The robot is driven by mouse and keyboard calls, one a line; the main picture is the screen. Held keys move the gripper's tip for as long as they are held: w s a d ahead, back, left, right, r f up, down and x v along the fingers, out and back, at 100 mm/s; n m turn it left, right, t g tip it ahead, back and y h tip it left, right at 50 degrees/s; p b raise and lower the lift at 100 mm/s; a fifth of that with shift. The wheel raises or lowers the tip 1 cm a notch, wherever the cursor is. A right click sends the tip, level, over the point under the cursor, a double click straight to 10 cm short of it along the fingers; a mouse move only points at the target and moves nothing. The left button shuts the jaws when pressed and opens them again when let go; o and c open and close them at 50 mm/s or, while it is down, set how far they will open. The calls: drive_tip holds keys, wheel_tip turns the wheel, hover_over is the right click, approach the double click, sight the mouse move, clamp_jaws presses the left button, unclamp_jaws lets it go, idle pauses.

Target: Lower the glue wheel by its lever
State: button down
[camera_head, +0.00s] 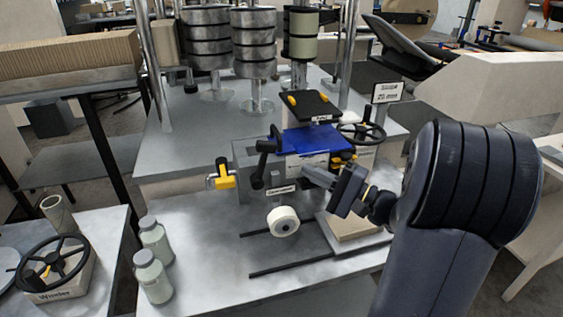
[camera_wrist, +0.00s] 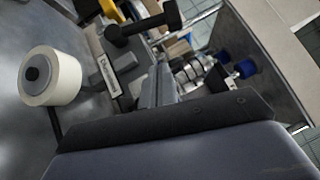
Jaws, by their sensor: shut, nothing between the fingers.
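My gripper (camera_head: 306,174) is shut and empty, at the front of the small machine with the blue top part (camera_head: 310,140). A black lever with a thick handle (camera_head: 265,147) stands on the machine's grey block, left of my fingertips and apart from them. In the wrist view the black handle (camera_wrist: 145,28) lies beyond my shut fingers (camera_wrist: 160,72). A white wheel with a dark hub (camera_head: 284,221) sits below the block; it also shows in the wrist view (camera_wrist: 50,76). I cannot tell surely which part is the glue wheel.
A yellow-handled valve (camera_head: 223,174) juts out left of the block. A black handwheel (camera_head: 361,133) is at the back right. Two jars (camera_head: 154,262) and a handwheel marked Winder (camera_head: 54,262) stand at the left. The metal table (camera_head: 205,270) is bare in front.

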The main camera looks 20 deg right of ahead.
sight(264, 159)
drive_tip(key=w+a+r+p, duration=0.1)
drive_tip(key=w+a, duration=0.1)
drive_tip(key=a, duration=0.4)
drive_tip(key=shift+w+a+r+p, duration=0.3)
drive_tip(key=shift+w+r+p, duration=0.05)
drive_tip(key=shift+r, duration=0.05)
drive_tip(key=shift+a+r+n+g+b, duration=0.2)
drive_tip(key=shift+n+g+b, duration=0.1)
drive_tip(key=shift+n+g, duration=0.15)
drive_tip(key=shift+a+r+n+g+h+b, duration=0.35)
drive_tip(key=shift+a+n+g+h, duration=0.1)
drive_tip(key=shift+n, duration=0.15)
drive_tip(key=shift+a+r+n+g+h+b, duration=0.2)
drive_tip(key=shift+a+n+g+h+b, duration=0.1)
drive_tip(key=shift+a+n+h, duration=0.2)
drive_tip(key=a+n+g+h, duration=0.2)
drive_tip(key=a+n+h, duration=0.3)
drive_tip(key=a+h, duration=0.1)
drive_tip(key=shift+a+f+g+h+p, duration=0.15)
drive_tip(key=shift+a+g+h+p, duration=0.1)
drive_tip(key=shift+g+h+p, duration=0.1)
drive_tip(key=shift+a+f, duration=0.1)
drive_tip(key=shift+f, duration=0.05)
